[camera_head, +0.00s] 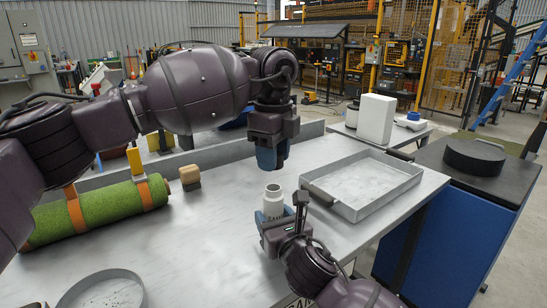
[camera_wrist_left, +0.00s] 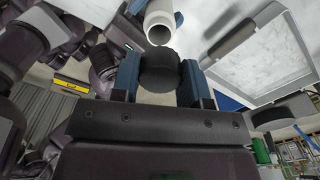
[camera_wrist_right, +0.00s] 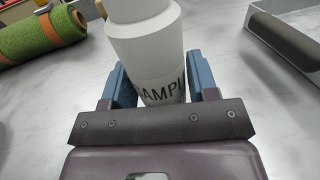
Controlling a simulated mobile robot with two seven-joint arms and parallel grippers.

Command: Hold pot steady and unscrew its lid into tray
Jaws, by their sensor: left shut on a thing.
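The white pot (camera_head: 273,203) stands upright on the table with its open neck bare; its "SAMPL..." label shows in the right wrist view (camera_wrist_right: 155,60). My right gripper (camera_head: 283,221) is low at the table, its blue fingers closed around the pot's lower body. My left gripper (camera_head: 271,158) is above the pot, pointing down. It is shut on the black round lid (camera_wrist_left: 160,72), which is clear of the pot's neck in the left wrist view (camera_wrist_left: 160,25). In the head view the fingers hide the lid. The shallow metal tray (camera_head: 362,184) is empty, right of the pot.
A green turf roll (camera_head: 90,214) with orange straps lies at the left, near a small wooden-faced block (camera_head: 190,177). A round metal dish (camera_head: 103,290) is at the front left. A blue cabinet (camera_head: 435,240) stands beyond the table's right edge.

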